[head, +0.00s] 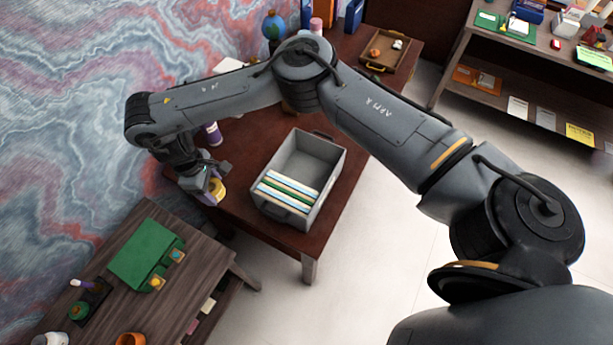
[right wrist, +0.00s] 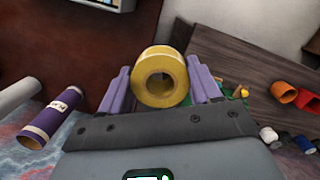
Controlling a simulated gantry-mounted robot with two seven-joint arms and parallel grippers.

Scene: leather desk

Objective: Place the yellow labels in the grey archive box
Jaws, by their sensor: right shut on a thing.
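The yellow labels are a roll with a hole through its middle. In the right wrist view the roll (right wrist: 160,77) sits between the two purple fingers of my right gripper (right wrist: 162,88), which is shut on it. In the head view the roll (head: 217,188) shows at the tip of my right gripper (head: 212,193), over the desk's near left edge. The grey archive box (head: 328,181) stands open-topped on the desk, to the right of the gripper and apart from it. Several upright folders fill its near part; its far part looks empty. My left gripper is not in view.
A purple tube (head: 213,134) is on the red-brown desk (head: 258,129) behind the gripper. A wooden tray (head: 377,64) lies at the desk's far end. A lower wooden table (head: 190,262) with a green case (head: 143,250) is at the near left. My right arm crosses above the desk.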

